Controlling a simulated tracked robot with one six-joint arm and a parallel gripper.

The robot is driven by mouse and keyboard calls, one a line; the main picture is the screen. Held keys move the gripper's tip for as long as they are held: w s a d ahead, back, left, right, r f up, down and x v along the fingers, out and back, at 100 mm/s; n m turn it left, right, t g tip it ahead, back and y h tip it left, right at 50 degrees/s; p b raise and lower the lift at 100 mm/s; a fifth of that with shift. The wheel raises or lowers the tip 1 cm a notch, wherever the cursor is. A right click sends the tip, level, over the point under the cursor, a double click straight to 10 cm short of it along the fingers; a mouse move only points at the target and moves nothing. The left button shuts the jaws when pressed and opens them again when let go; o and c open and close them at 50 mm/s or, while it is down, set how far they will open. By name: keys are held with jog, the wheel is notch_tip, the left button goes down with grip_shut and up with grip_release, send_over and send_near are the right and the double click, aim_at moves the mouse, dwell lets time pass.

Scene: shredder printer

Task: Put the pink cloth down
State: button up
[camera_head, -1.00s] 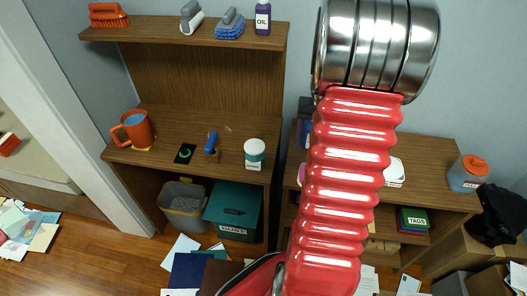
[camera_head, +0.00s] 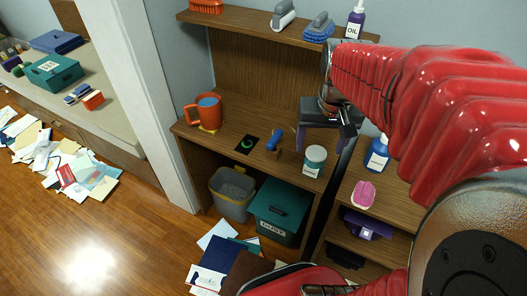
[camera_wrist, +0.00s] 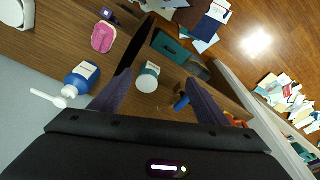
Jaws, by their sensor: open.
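A pink, ridged, rounded item (camera_head: 363,194), which I take for the pink cloth, lies on top of the right-hand shelf unit. It also shows at the upper left of the wrist view (camera_wrist: 103,38), apart from my fingers. My gripper (camera_head: 320,148) hangs over the right side of the wooden desk, near a white jar with a green label (camera_head: 314,161). In the wrist view my gripper (camera_wrist: 159,79) has its two dark purple fingers wide apart. Nothing is held between them; the jar shows beyond them.
A blue bottle (camera_head: 377,154) stands behind the pink item. The desk (camera_head: 228,143) holds an orange mug (camera_head: 205,111) and a blue-handled tool (camera_head: 273,141). A shelf (camera_head: 250,22) with brushes and an oil bottle runs above. Papers, a grey bin (camera_head: 232,193) and a teal box (camera_head: 279,211) are below.

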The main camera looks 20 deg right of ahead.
jog(key=s+a+r+n+t, duration=0.1)
jog(key=s+a+r+n, duration=0.1)
jog(key=a, duration=0.5)
jog(key=s+a+r+n+t, duration=0.2)
jog(key=s+a, duration=0.3)
jog(key=a, duration=0.3)
jog(key=shift+a+n+t+y, duration=0.2)
jog(key=shift+n+t+y, duration=0.1)
jog(key=shift+n+y, duration=0.1)
jog(key=shift+o, duration=0.3)
